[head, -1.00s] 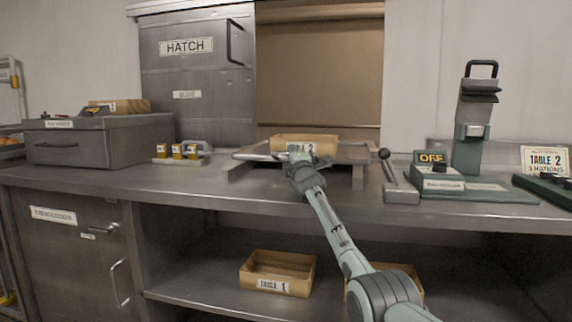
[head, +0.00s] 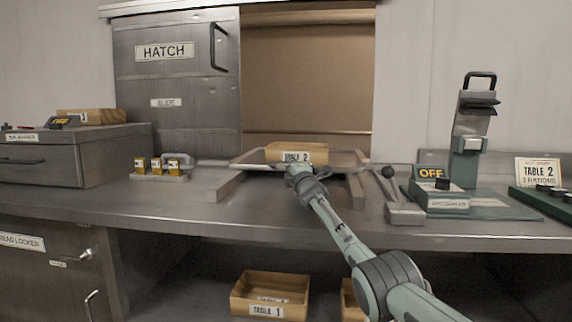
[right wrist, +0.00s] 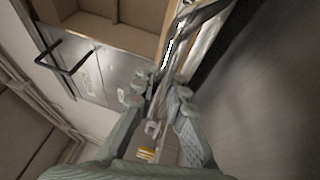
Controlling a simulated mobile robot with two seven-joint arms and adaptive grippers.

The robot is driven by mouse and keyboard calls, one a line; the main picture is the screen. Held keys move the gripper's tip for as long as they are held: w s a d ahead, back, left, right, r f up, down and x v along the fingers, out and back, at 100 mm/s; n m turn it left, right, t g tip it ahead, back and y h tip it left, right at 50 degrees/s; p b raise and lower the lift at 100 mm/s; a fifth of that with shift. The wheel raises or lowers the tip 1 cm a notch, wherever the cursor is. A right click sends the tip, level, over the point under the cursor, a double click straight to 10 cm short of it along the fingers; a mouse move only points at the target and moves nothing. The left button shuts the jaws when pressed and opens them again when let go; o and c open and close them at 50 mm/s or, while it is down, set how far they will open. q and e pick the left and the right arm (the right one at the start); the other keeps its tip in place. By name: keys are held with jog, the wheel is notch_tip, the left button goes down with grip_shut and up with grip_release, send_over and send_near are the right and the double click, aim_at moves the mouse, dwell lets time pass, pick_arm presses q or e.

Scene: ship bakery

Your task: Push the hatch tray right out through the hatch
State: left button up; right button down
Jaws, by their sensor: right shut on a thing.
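The hatch tray (head: 340,160) lies on the counter in front of the open hatch. A thin metal bar (head: 248,166) runs across its near side. A wooden box labelled TABLE 2 (head: 297,150) sits on the tray, behind the bar. My right gripper (head: 298,174) is at the bar, just in front of the box. In the right wrist view my right gripper (right wrist: 165,85) is shut on the metal bar, with its fingers on either side. The hatch opening (head: 308,85) is clear above the box. The tray's far end is partly hidden by the box. My left gripper is out of view.
The hatch door (head: 178,80) stands slid to the left. Small yellow-labelled blocks (head: 158,165) and a grey case (head: 80,155) are left of the tray. A black-knobbed lever (head: 403,212) and a green press (head: 470,150) stand close on the right. A TABLE 1 box (head: 268,297) is below.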

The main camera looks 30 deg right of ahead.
jog(key=shift+d+f, duration=0.1)
jog(key=shift+d, duration=0.05)
jog(key=c, duration=1.6)
grip_release()
jog(key=shift+s+d, duration=0.1)
jog(key=shift+d, duration=0.05)
jog(key=shift+o, duration=0.3)
jog(key=shift+r, duration=0.2)
